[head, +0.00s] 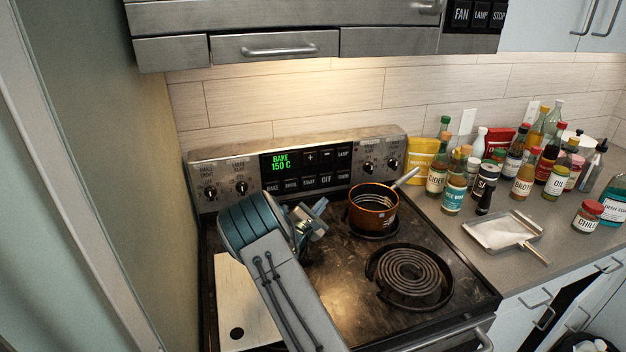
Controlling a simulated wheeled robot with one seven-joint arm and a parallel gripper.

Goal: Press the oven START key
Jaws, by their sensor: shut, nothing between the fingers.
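The oven's control panel (225,171) runs along the back of the stove. Its display (280,162) reads "BAKE 150 C" in green. The START key (309,182) is in the lower row of black keys, between BROIL (291,185) and OFF (326,179). My gripper (321,209) is in front of the panel and a little below the START key in the picture, over the back of the cooktop. It is shut and empty. It looks apart from the keys, though the exact gap is hard to judge. The START key is not covered.
A copper pot (373,213) stands on the back right coil, right of my gripper, its handle pointing right. A pale board (235,300) lies on the left of the cooktop. The front right coil (408,275) is bare. Several bottles crowd the counter (455,232) at right.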

